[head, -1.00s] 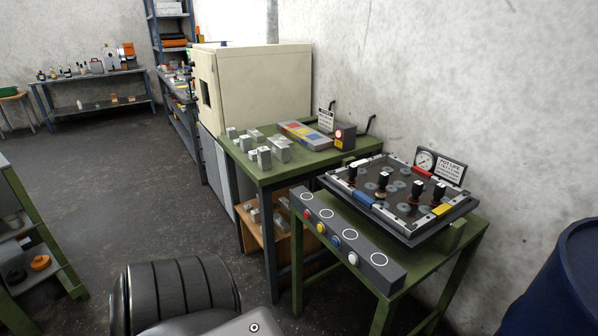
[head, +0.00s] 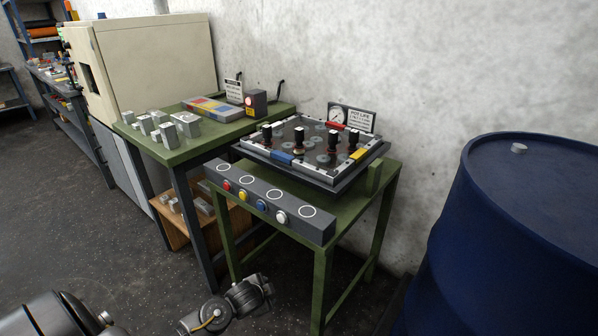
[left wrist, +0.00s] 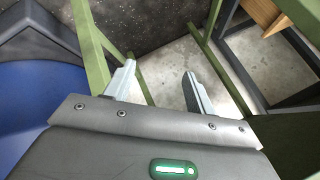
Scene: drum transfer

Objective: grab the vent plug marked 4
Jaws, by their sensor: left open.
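Several upright dark plugs with black tops (head: 299,137) stand on the framed tray (head: 345,180) on the green stand. No number can be read on any of them, so I cannot tell which is marked 4. My left gripper (left wrist: 158,78) is open and empty in the left wrist view, with its two pale fingers apart over the floor between green legs. In the head view, parts of my arm show low in front of the stand, below and apart from the plugs. My right gripper is not seen.
A grey bar (head: 265,203) with white rings and coloured knobs runs along the stand's front. A blue drum (head: 510,240) stands at right, with a small grey piece (head: 519,148) on top. A green table (head: 180,155) with metal blocks is at left. Floor at left is clear.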

